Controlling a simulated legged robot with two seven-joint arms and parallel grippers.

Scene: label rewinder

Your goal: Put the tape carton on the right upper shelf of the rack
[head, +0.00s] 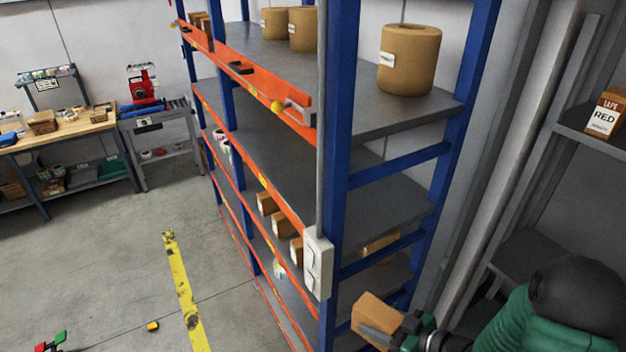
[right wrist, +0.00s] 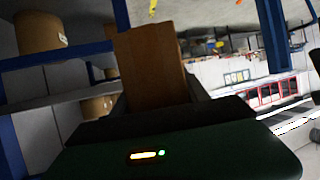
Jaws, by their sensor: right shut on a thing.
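My right gripper (head: 378,333) is low at the right front of the rack, shut on a plain brown carton (head: 378,312). The carton is tilted and also fills the middle of the right wrist view (right wrist: 150,65); no label shows on its visible faces. The rack has blue posts (head: 338,190), orange beams and grey shelves. Its upper shelf (head: 400,118) is well above the carton and bears a large brown roll (head: 410,58) at the right end. Another carton, marked TAPE RED (head: 606,112), stands on a grey shelf at the far right. My left gripper is not in view.
More brown rolls (head: 288,28) stand farther back on the upper shelf. A blue post and a grey box (head: 317,262) fixed to it stand left of my gripper. Lower shelves hold small cartons (head: 268,203). A workbench (head: 60,130) is at the far left, with open floor before it.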

